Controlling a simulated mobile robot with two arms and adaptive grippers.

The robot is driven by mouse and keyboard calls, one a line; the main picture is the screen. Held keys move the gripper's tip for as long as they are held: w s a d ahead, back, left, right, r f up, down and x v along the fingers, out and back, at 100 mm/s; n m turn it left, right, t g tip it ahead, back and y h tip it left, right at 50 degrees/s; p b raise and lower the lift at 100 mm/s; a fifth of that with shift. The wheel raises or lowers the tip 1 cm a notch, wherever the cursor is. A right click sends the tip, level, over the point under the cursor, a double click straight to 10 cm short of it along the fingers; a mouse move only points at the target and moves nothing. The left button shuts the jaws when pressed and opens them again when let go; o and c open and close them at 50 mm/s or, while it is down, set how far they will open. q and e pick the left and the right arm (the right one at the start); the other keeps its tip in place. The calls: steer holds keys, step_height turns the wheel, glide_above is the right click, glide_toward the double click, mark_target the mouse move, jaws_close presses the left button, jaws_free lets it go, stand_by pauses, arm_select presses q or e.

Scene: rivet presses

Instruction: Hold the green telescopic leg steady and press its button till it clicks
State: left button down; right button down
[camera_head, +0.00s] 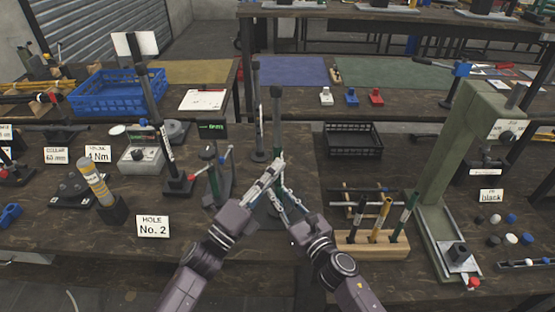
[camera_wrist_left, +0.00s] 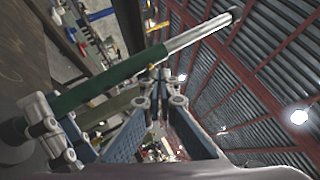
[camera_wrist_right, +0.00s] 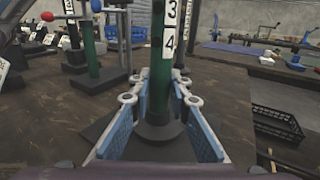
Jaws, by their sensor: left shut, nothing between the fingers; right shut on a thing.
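The green telescopic leg (camera_head: 278,138) stands upright on a dark foot near the middle of the bench. In the left wrist view its green outer tube (camera_wrist_left: 110,82) meets a silver inner tube (camera_wrist_left: 200,34). In the right wrist view the leg (camera_wrist_right: 159,65) has a white label reading 3 and 4. My right gripper (camera_wrist_right: 160,90) is shut around its lower part, just above the foot (camera_wrist_right: 160,132). My left gripper (camera_head: 279,161) is shut and empty beside the leg, higher than the right one; its fingertips (camera_wrist_left: 160,76) also show near the tube joint. I cannot make out the button.
A dark pole (camera_head: 258,105) stands close behind. A stand with red knobs (camera_head: 213,175) is left of the leg. A wooden rack (camera_head: 372,246) with several tools and a green press (camera_head: 450,150) are to the right. A black crate (camera_head: 352,140) stands behind the rack.

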arm_select(q)
steer(key=shift+w+a, duration=0.1)
steer(key=shift+w, duration=0.6)
arm_select(e)
steer(key=shift+s+f, duration=0.1)
steer(key=shift+f, duration=0.1)
stand_by(0.6)
steer(key=shift+a, duration=0.1)
arm_select(q)
steer(key=shift+s, duration=1.3)
steer(key=shift+s+r, duration=0.15)
steer(key=shift+s, duration=2.35)
arm_select(e)
steer(key=shift+f, duration=0.1)
steer(key=c, duration=1.7)
jaws_free()
steer(key=shift+r, duration=0.2)
steer(key=shift+c, duration=0.2)
